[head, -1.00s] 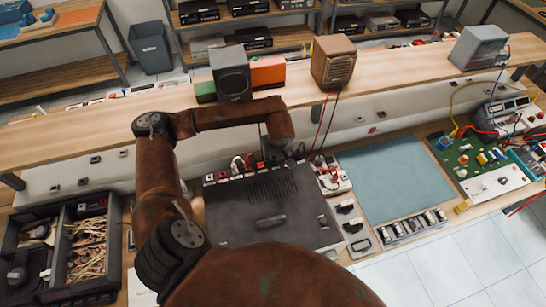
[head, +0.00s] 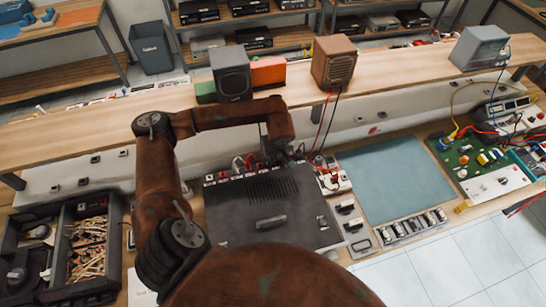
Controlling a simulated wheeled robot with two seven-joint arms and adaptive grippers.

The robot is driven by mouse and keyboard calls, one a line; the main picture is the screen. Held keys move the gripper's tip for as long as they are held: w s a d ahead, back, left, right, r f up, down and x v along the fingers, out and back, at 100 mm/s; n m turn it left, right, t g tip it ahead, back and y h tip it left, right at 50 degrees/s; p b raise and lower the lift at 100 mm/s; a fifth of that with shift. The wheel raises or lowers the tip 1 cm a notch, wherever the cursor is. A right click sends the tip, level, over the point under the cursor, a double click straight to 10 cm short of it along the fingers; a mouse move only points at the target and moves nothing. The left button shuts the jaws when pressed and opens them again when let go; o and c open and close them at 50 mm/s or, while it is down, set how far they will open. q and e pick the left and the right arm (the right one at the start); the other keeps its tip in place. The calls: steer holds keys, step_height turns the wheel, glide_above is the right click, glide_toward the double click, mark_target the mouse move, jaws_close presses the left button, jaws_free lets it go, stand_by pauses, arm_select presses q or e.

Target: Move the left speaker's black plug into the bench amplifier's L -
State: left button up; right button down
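The bench amplifier (head: 262,212) is a dark, flat box with a slotted top on the bench. Red and white connectors (head: 238,166) line its far edge. A dark grey speaker (head: 231,76) and a brown wooden speaker (head: 333,64) stand on the shelf behind. Red and black leads (head: 327,115) hang from the brown speaker to the bench, right of the amplifier's far edge. My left gripper (head: 287,154) points down at that edge, right of the connectors. Its fingers are small and dark, so its opening and any hold are unclear. I cannot make out the black plug or the L - terminal. My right gripper is out of view.
A teal mat (head: 393,178) right of the amplifier is clear. A green circuit board (head: 470,150) and instruments lie farther right. Small black parts (head: 350,213) sit between amplifier and mat. A divided black tray (head: 65,235) is at the left. A red box (head: 268,71) stands between the speakers.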

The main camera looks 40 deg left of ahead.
arm_select(q)
steer(key=w+a+p+v, duration=0.1)
steer(key=p+v, duration=0.1)
steer(key=v, duration=1.4)
steer(key=shift+r, duration=0.5)
steer(key=shift+s, duration=0.2)
